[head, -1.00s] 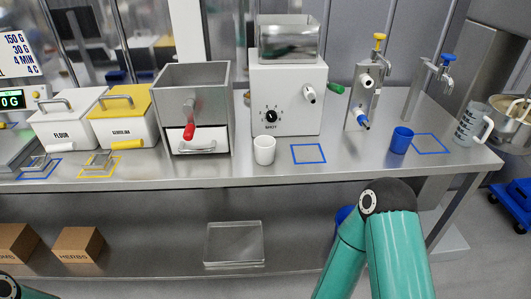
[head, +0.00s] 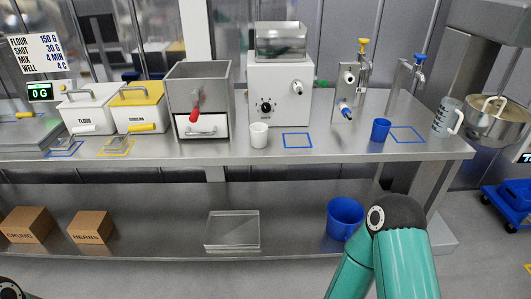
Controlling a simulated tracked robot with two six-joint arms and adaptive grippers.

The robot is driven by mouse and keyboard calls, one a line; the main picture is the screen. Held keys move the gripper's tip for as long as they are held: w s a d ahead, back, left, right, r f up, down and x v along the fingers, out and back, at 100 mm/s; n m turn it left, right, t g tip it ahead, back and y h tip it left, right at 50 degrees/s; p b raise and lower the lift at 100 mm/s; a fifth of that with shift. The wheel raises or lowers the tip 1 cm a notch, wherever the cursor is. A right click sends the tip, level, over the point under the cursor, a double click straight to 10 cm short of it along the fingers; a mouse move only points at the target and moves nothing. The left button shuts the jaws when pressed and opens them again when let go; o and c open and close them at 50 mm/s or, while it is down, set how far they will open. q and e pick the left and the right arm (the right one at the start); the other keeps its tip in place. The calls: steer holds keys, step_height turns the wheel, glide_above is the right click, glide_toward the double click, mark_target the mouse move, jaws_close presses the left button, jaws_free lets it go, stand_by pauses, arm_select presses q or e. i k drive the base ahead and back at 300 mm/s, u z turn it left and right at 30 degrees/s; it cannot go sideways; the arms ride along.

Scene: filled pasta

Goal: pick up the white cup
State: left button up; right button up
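The white cup (head: 259,135) stands upright on the steel counter (head: 330,151), in front of the white machine with a dial and just left of a blue square outline. Nothing covers it. My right arm comes in from the bottom right, but its gripper is out of view. Only a small dark piece of my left arm shows at the bottom left corner, and its gripper is out of view. Neither arm is near the cup.
A blue cup (head: 380,130) and a measuring jug (head: 447,117) stand right on the counter. A grey hopper box (head: 200,100) with a red handle is left of the white machine (head: 279,92). The lower shelf holds boxes, a clear tray (head: 232,229) and a blue bucket (head: 345,218).

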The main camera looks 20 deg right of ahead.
mark_target(259, 136)
steer(key=k, duration=0.7)
steer(key=u, duration=0.4)
steer(key=i, duration=1.65)
steer(key=z, duration=0.45)
